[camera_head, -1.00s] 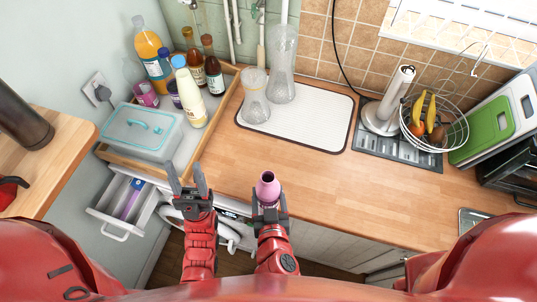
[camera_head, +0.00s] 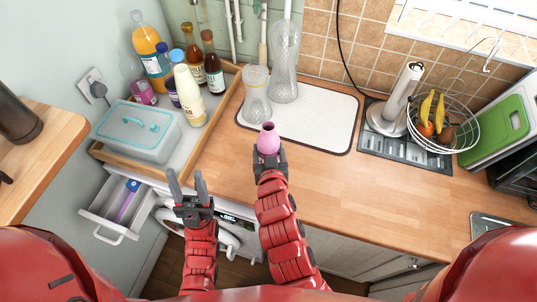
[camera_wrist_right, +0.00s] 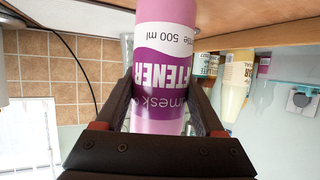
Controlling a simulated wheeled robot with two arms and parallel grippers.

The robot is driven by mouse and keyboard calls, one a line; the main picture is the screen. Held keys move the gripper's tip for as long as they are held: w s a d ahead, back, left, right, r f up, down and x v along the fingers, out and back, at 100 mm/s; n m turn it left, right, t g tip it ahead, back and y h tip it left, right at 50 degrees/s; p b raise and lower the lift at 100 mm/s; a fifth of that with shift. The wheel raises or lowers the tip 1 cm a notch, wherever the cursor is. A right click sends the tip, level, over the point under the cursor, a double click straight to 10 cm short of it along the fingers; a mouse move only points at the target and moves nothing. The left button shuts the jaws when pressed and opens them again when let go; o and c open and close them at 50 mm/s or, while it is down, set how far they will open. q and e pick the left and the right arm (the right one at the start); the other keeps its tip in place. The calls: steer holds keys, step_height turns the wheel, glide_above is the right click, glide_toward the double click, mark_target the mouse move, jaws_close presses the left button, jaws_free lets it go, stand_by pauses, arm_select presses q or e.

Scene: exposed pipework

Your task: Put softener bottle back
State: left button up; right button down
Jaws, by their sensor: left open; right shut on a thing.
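The softener bottle (camera_head: 268,139) is pink, and in the head view its open-looking top points up toward the camera. My right gripper (camera_head: 268,156) is shut on it and holds it over the front part of the wooden counter. In the right wrist view the bottle (camera_wrist_right: 163,75) stands between the two fingers, with a purple and white label reading softener, 500 ml; the lettering is upside down there. My left gripper (camera_head: 188,190) is open and empty, in front of the counter edge, right of the open drawer (camera_head: 122,205). The right gripper's fingers partly hide the bottle's lower part.
A wooden tray (camera_head: 205,139) at the left holds several bottles and a grey lidded box (camera_head: 137,131). Glass vases (camera_head: 256,96) stand on a white drying mat (camera_head: 318,121). A fruit basket (camera_head: 447,124) and paper towel holder (camera_head: 397,105) are at right. The middle counter is clear.

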steer(key=shift+w+f+p, duration=0.1)
steer(key=shift+w+p, duration=0.1)
steer(key=shift+p, duration=0.1)
step_height(320, 180, down, 2)
steer(key=shift+f+p, duration=0.15)
steer(key=shift+p, duration=0.55)
steer(key=shift+f, duration=0.5)
steer(key=shift+f, duration=0.1)
